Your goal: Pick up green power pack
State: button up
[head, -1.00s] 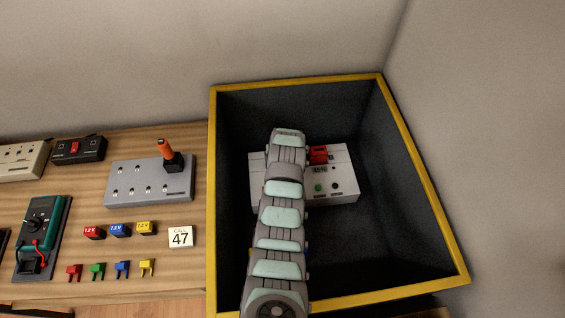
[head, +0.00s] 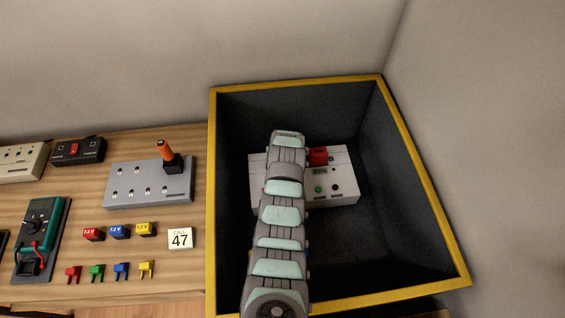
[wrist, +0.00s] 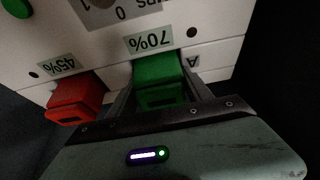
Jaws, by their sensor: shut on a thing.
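The green power pack (wrist: 158,72) sits against the front of the white unit in the wrist view, just below a label reading 70%. My gripper (wrist: 161,92) is shut on it, with one finger on each side. The pack looks still seated at the unit; I cannot tell how firmly. In the head view my arm hides the green pack and the gripper. The white unit (head: 343,178) stands inside the dark bin.
A red power pack (wrist: 77,100) marked 45% is on the same unit, close to the left of my gripper. The yellow-rimmed bin (head: 213,200) has walls on all sides. A wooden bench (head: 60,205) with devices and coloured plugs lies to the left.

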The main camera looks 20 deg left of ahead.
grip_shut()
